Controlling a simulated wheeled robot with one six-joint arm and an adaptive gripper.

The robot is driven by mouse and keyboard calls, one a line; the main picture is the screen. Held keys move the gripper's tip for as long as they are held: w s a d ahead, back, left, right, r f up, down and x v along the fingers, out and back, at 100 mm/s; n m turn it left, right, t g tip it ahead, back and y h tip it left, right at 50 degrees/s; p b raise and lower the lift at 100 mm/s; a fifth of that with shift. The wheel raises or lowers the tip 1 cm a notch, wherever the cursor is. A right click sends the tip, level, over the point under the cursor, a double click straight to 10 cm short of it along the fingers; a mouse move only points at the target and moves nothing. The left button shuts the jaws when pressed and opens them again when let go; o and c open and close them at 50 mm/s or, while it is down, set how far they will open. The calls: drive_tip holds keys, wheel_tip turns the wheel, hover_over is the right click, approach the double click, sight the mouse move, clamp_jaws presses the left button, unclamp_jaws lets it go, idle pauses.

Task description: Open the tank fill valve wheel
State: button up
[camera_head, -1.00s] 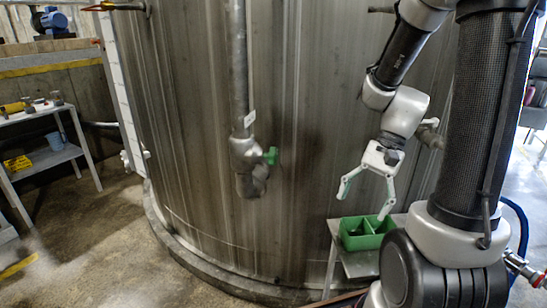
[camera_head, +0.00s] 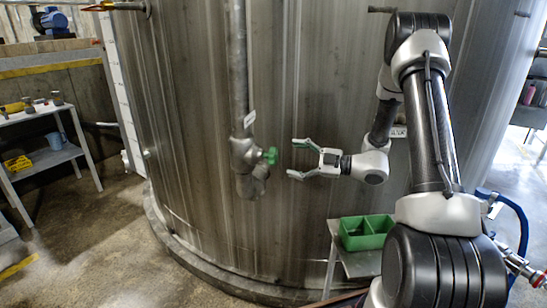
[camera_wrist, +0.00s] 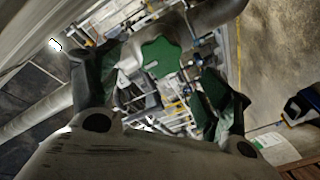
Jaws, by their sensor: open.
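The green valve wheel (camera_head: 270,156) sits on the right side of a grey valve body at the lower end of a vertical pipe (camera_head: 238,65), in front of the steel tank. My gripper (camera_head: 292,159) is open and empty just to the right of the wheel, pointing left at it, with a small gap between. In the wrist view the wheel (camera_wrist: 161,57) is a green lobed knob between the two spread fingers of my gripper (camera_wrist: 158,85), beyond their reach or near their tips; the exact depth is hard to tell.
The large steel tank (camera_head: 190,130) fills the middle. A green divided bin (camera_head: 350,242) stands on a small metal table below my arm. The space around the wheel is free.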

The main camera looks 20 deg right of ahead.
sight(276, 157)
drive_tip(key=x, duration=0.7)
drive_tip(key=shift+w+a, duration=0.1)
drive_tip(key=shift+a, duration=0.15)
drive_tip(key=c, duration=1)
